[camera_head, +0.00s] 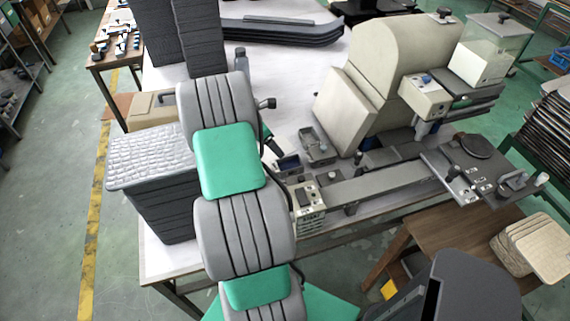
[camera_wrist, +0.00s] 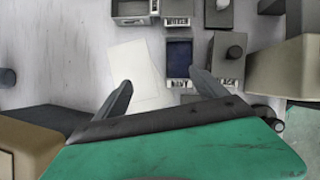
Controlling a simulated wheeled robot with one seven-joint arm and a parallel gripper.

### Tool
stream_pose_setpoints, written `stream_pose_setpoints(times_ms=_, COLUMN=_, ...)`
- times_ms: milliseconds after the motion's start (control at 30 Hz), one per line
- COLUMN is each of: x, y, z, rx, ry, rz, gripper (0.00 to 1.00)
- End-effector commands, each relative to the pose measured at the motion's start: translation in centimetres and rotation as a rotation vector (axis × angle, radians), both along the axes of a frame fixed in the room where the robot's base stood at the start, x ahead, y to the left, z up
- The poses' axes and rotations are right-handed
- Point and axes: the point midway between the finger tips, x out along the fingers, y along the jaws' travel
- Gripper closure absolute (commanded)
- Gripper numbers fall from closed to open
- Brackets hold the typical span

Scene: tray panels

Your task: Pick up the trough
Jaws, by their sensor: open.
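My gripper (camera_wrist: 161,77) is open and empty. In the wrist view its two dark fingers stand apart above the table. Between and beyond them are a white sheet (camera_wrist: 136,66) and a small grey open box with a dark blue inside (camera_wrist: 179,55), its label seeming to read NAVY. This box also shows in the head view (camera_head: 288,164), right of my arm. A larger grey open box (camera_head: 318,147) lies beyond it; which one is the trough, I cannot tell for sure. In the head view my arm mostly hides my gripper.
A lidded grey box with a knob (camera_wrist: 229,55) sits close right of the blue one. A large cream machine (camera_head: 390,70) stands at the right. A stack of dark trays (camera_head: 165,205) with a bumpy light top stands left of my arm.

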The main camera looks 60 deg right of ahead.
Motion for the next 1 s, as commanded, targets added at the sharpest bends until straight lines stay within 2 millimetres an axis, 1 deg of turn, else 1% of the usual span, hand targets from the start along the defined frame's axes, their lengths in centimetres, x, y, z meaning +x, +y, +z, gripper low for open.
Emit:
stream_pose_setpoints(times_ms=33, x=-2.0, y=0.0, z=-0.6, rx=0.020, ry=-0.011, rz=-0.084, gripper=0.18)
stream_pose_setpoints(times_ms=100, x=-3.8, y=0.3, z=-1.9, rx=0.039, ry=-0.027, rz=-0.174, gripper=0.18)
stream_pose_setpoints(times_ms=133, x=-4.3, y=0.4, z=-2.5, rx=0.044, ry=-0.031, rz=-0.199, gripper=0.18)
stream_pose_setpoints(times_ms=233, x=-4.9, y=0.1, z=-4.4, rx=0.047, ry=-0.037, rz=-0.224, gripper=0.18)
stream_pose_setpoints(times_ms=300, x=-5.1, y=-0.1, z=-5.3, rx=0.045, ry=-0.038, rz=-0.223, gripper=0.18)
stream_pose_setpoints(times_ms=433, x=-5.4, y=-0.6, z=-6.4, rx=0.045, ry=-0.038, rz=-0.221, gripper=0.18)
stream_pose_setpoints(times_ms=633, x=-6.3, y=-1.7, z=-9.7, rx=0.046, ry=-0.037, rz=-0.220, gripper=0.18)
stream_pose_setpoints(times_ms=700, x=-6.4, y=-1.9, z=-10.0, rx=0.044, ry=-0.038, rz=-0.218, gripper=0.18)
stream_pose_setpoints(times_ms=900, x=-6.4, y=-2.0, z=-9.6, rx=0.044, ry=-0.038, rz=-0.216, gripper=0.18)
stream_pose_setpoints(times_ms=1000, x=-6.4, y=-1.9, z=-9.5, rx=0.044, ry=-0.038, rz=-0.216, gripper=0.26)
